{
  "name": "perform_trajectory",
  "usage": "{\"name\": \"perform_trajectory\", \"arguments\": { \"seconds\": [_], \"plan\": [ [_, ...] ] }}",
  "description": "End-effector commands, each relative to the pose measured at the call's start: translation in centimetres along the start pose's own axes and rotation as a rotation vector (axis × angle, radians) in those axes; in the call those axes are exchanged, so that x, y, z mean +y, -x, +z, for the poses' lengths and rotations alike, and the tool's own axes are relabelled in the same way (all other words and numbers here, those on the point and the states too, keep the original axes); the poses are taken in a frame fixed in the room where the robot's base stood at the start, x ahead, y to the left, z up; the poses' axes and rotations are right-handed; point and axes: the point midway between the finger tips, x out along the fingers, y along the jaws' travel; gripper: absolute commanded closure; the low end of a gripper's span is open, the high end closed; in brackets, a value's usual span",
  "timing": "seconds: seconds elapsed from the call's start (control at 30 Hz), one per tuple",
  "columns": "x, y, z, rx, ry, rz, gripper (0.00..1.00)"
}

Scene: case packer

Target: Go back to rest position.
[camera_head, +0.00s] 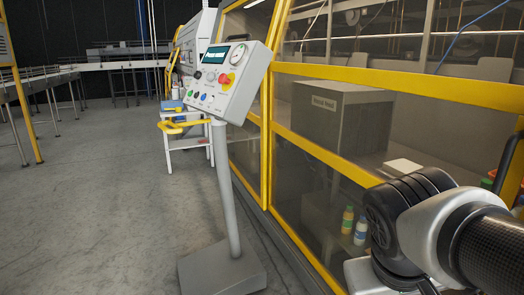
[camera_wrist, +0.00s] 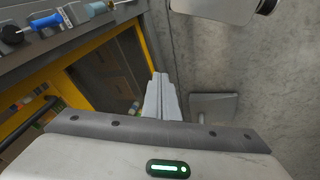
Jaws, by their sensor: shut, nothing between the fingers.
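My gripper (camera_wrist: 162,97) shows in the wrist view, with its two pale grey fingers together and nothing between them. It is in the air, apart from any object, with the concrete floor and a yellow-framed machine front behind it. The head view shows my black and silver arm links at the lower right, beside the machine's yellow-framed enclosure (camera_head: 350,72). My gripper itself is not visible in that view.
A control panel (camera_head: 228,82) with a red stop button stands on a post with a square base (camera_head: 222,272). A small white cart (camera_head: 187,143) stands behind it. Bottles (camera_head: 347,220) show behind the enclosure's panes. The floor (camera_head: 110,210) at left is clear.

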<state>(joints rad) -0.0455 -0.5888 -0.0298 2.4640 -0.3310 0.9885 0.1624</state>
Motion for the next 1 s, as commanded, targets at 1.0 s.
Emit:
{"name": "perform_trajectory", "arguments": {
  "seconds": [1.0],
  "plan": [
    [0.0,24.1,-7.6,0.188,-0.063,-0.249,1.0]
  ]
}}
